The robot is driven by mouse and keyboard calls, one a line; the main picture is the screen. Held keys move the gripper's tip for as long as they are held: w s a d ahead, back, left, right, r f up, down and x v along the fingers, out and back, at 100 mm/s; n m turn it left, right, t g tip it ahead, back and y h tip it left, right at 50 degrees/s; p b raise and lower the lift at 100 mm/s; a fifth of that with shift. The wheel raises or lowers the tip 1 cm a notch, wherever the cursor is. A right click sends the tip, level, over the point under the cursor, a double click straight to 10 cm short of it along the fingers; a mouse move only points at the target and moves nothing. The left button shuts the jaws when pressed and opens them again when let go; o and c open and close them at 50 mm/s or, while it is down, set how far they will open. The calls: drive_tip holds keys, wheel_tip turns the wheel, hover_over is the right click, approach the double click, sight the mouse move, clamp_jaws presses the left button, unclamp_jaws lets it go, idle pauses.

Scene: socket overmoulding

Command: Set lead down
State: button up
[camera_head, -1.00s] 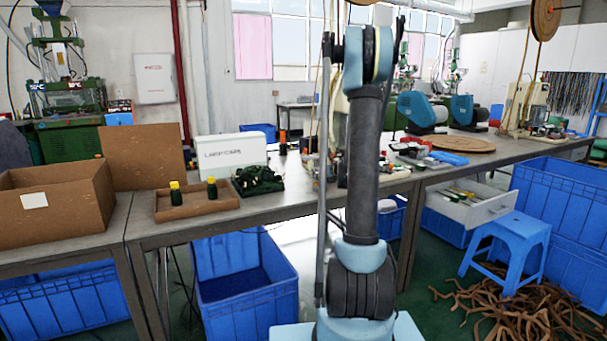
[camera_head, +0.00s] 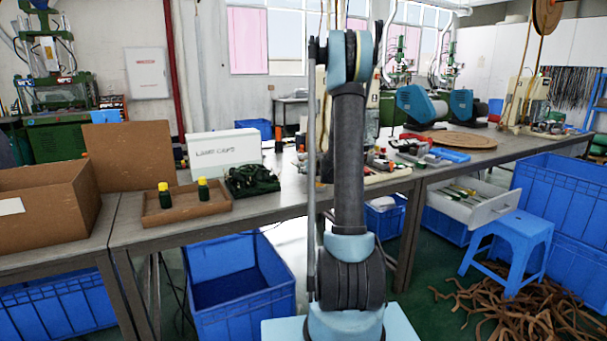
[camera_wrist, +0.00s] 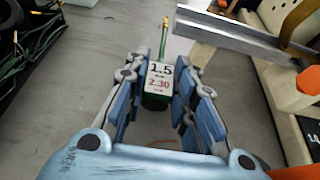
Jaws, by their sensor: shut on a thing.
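The lead (camera_wrist: 158,99) shows in the wrist view as a dark green body with a white label reading 1.5 and 2.30 and a thin brass-coloured tip pointing away from me. My gripper (camera_wrist: 159,82) is shut on it, with a blue-grey finger on each side. The lead is over a grey bench top (camera_wrist: 110,35); I cannot tell whether it touches the surface. In the head view my own arm hides the gripper and the lead.
A dark tray (camera_wrist: 62,22) with green cables lies left in the wrist view; a metal bar (camera_wrist: 225,32) and orange-and-black parts are right. In the head view, a cardboard tray (camera_head: 187,214) with two yellow-capped bottles and a white box (camera_head: 225,147) stand on the bench.

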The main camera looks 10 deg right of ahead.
drive_tip(key=shift+w+a+f, duration=0.1)
drive_tip(key=shift+a+f, duration=0.05)
drive_tip(key=shift+f, duration=0.7)
drive_tip(key=o, duration=1.1)
drive_tip(key=shift+c, duration=0.2)
